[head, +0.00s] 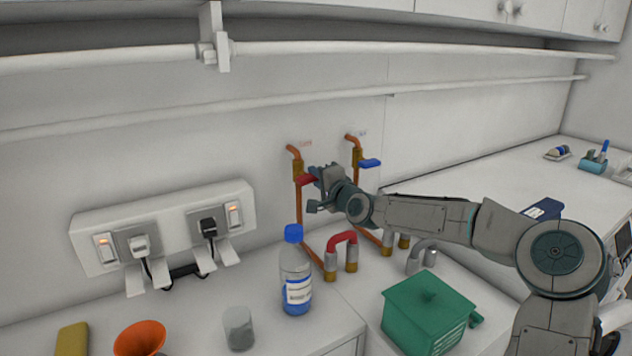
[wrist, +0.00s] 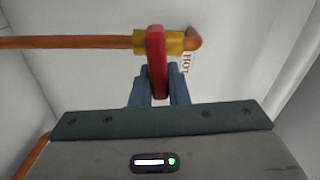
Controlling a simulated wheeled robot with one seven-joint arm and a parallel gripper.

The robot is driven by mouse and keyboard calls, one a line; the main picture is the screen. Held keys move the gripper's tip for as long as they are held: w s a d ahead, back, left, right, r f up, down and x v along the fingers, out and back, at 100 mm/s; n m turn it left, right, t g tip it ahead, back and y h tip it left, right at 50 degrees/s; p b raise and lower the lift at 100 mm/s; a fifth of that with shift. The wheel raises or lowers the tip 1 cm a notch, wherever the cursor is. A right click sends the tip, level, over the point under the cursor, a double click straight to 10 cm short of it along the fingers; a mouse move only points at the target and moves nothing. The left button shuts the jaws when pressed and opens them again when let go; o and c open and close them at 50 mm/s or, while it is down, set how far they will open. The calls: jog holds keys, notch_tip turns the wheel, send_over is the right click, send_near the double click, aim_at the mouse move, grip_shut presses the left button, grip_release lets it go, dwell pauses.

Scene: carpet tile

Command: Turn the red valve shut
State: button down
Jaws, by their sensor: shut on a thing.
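The red valve handle (head: 306,180) sits on the brass body of the left copper pipe on the wall. In the wrist view the red handle (wrist: 156,62) stands between my two blue fingers, in front of the brass body (wrist: 174,41), with a "HOT" label beside it. My gripper (head: 316,175) is shut on the red handle; it also shows in the wrist view (wrist: 158,88). In the head view the handle points out to the right, across the vertical pipe, and its outer end is hidden by my gripper.
A blue valve handle (head: 370,163) sits on the pipe just right of my gripper. Below stand a blue-capped bottle (head: 296,272), a red-topped pipe bend (head: 341,238) and a green box (head: 428,310). A socket panel (head: 165,235) is on the wall at left.

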jog(key=shift+d+f+m+b, duration=0.1)
jog(key=shift+m+b, duration=0.25)
jog(key=shift+m, duration=0.25)
jog(key=c, duration=1.4)
grip_release()
jog(key=b+v, duration=0.2)
jog(key=v, duration=1.1)
jog(key=shift+s+d+b, duration=0.25)
jog(key=shift+s+b, duration=0.05)
jog(key=shift+b, duration=0.1)
